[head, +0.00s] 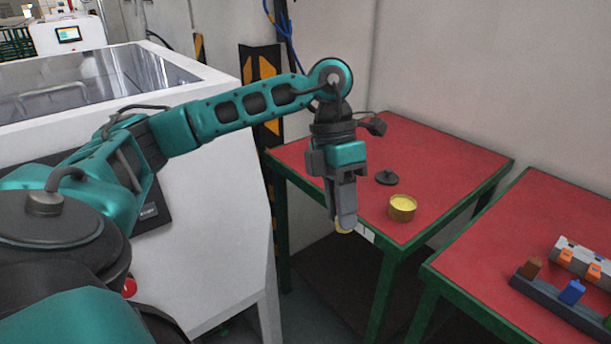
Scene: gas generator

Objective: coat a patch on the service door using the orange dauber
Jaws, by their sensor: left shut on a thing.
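My left gripper (344,212) points down in front of the near left edge of the red-topped table. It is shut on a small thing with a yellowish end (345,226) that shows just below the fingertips. The fingers hide most of it, so I cannot tell its body colour or whether it is the orange dauber. An open round tin (402,207) with pale yellow contents stands on the table, right of the gripper. A dark round lid with a knob (387,178) lies behind the tin. I cannot make out which surface is the service door. My right gripper is not in view.
The red-topped table (450,165) has green legs. A second red table (540,215) at the right holds a rack (555,300) with brown and blue pieces and a grey block with orange parts (585,260). A big white machine (225,200) fills the left.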

